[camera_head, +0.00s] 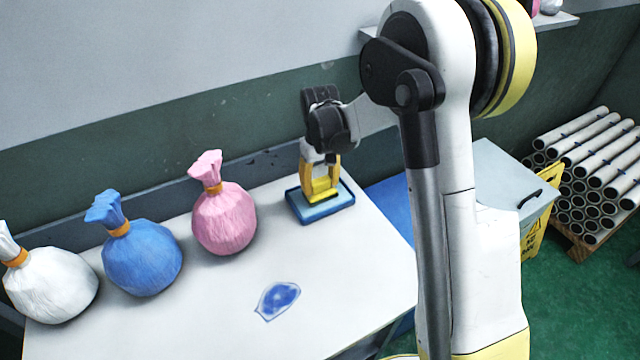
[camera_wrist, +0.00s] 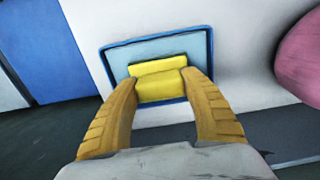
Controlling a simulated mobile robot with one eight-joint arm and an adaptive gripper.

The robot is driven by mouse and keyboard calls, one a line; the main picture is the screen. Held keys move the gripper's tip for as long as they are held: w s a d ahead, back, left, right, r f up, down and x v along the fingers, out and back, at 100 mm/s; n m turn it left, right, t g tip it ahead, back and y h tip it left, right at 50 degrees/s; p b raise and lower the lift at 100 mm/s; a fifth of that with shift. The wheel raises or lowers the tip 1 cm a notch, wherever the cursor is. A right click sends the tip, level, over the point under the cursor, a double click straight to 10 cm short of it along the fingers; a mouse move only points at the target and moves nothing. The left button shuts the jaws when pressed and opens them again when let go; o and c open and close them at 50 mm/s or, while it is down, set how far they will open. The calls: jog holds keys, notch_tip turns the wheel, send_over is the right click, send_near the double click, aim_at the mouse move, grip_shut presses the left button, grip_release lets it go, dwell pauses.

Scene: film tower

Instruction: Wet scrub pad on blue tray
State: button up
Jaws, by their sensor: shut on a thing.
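The yellow scrub pad (camera_wrist: 159,82) is between the two fingers of my gripper (camera_wrist: 162,88) in the wrist view. My gripper (camera_head: 320,186) is shut on the pad and points down over the blue tray (camera_head: 296,208). The tray's blue rim and light blue floor also show in the wrist view (camera_wrist: 121,54). The pad (camera_head: 322,198) lies within the tray's outline, at or just above its floor; I cannot tell if it touches. My fingers hide the pad's sides.
White (camera_head: 50,285), blue (camera_head: 145,260) and pink (camera_head: 225,220) tied bags stand on the white table (camera_head: 220,310). A blue patch (camera_head: 277,298) lies near the table's front. A lidded bin (camera_head: 505,180) and stacked rolls (camera_head: 590,170) are at right. The table's middle is mostly clear.

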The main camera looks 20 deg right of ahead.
jog(key=shift+r, duration=0.1)
jog(key=shift+r+p, duration=2.3)
jog(key=shift+r, duration=1.1)
